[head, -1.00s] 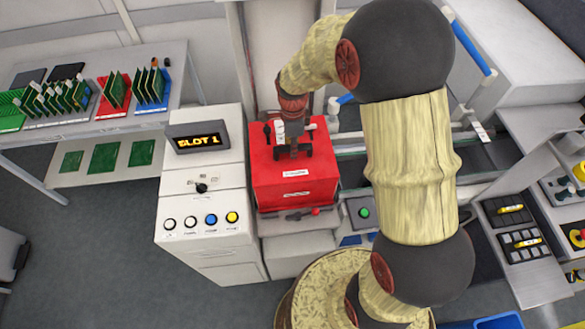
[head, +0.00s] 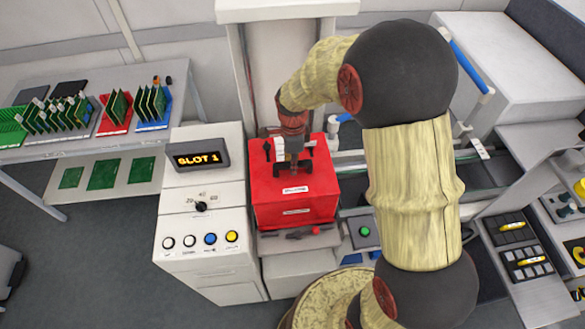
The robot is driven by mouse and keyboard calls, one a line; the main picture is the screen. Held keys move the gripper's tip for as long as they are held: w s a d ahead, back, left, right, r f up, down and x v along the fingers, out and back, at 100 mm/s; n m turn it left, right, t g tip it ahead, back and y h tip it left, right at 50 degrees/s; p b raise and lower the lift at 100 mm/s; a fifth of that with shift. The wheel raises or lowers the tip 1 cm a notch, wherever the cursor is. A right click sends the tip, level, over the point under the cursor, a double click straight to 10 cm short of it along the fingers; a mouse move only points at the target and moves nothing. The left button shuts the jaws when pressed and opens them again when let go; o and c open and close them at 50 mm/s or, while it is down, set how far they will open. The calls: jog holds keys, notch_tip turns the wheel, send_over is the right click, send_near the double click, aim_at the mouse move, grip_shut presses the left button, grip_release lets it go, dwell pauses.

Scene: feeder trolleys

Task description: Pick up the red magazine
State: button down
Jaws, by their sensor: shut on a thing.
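The red magazine (head: 293,206) is a box with white labels on its front and top. It stands upright on a light grey ledge, right of the white control cabinet. My gripper (head: 294,170) points down at the magazine's top from above and is shut on its dark handle. The fingers partly hide the handle. I cannot tell whether the magazine's underside is clear of the ledge.
The control cabinet (head: 203,215) has a "SLOT 1" display (head: 198,158) and several buttons. A grey table (head: 95,125) at the left holds green boards in racks. A conveyor (head: 490,174) and a green button (head: 364,231) are at the right.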

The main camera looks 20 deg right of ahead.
jog(key=shift+w+r, duration=0.2)
jog(key=shift+r, duration=0.55)
jog(key=s+r, duration=1.1)
jog(key=s, duration=0.3)
jog(key=shift+a+b, duration=0.4)
jog(key=shift+a, duration=0.05)
jog(key=shift+s, duration=0.1)
jog(key=shift+r, duration=0.1)
notch_tip(320, 180, up, 7)
jog(key=p, duration=0.5)
jog(key=shift+s, duration=0.1)
